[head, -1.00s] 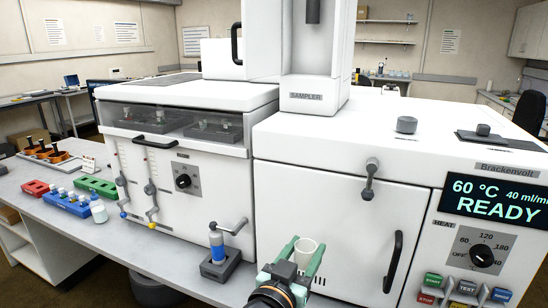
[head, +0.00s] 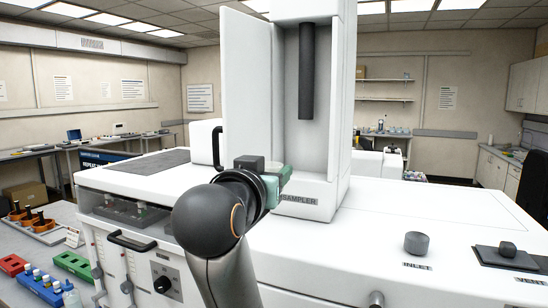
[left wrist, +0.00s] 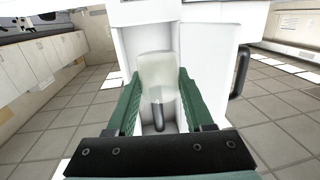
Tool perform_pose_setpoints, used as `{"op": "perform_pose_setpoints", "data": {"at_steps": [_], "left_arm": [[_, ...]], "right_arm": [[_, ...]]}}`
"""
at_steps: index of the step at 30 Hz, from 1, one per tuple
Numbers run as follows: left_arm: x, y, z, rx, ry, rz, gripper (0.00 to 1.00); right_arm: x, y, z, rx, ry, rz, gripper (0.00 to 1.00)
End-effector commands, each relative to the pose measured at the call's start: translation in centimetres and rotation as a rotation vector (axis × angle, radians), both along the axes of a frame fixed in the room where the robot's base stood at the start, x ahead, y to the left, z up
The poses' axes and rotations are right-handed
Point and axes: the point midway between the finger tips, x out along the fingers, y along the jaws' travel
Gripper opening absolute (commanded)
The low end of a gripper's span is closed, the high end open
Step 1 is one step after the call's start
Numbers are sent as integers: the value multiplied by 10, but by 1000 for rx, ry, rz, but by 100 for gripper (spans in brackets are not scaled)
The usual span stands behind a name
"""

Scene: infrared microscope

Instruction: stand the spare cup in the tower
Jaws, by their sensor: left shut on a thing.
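My left gripper (head: 278,178) is raised in front of the open sampler tower (head: 343,130), near its base, in the head view. In the left wrist view, its green fingers (left wrist: 157,100) are shut on a whitish translucent cup (left wrist: 155,72). The cup is hidden behind the gripper and wrist in the head view. The tower interior (left wrist: 193,45) lies beyond the cup in the wrist view, with a dark rod (left wrist: 158,113) that also hangs in the tower in the head view (head: 306,75). I cannot tell whether the cup touches the tower. My right gripper is out of view.
The tower door (head: 250,85) stands open to the left, its black handle (head: 216,146) close to my gripper. A grey inlet knob (head: 417,242) rises from the white top on the right. Coloured racks (head: 72,264) stand on the left bench.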

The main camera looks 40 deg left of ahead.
Motion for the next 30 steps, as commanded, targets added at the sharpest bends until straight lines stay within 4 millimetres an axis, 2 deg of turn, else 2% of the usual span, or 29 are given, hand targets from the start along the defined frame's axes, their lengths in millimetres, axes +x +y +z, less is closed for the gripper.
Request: {"op": "perform_pose_setpoints", "data": {"at_steps": [8,30], "left_arm": [[9,3,3,-1,4,-4,1],[81,20,-6,-1,2,-5,1]], "right_arm": [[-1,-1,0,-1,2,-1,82],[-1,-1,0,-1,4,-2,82]]}}
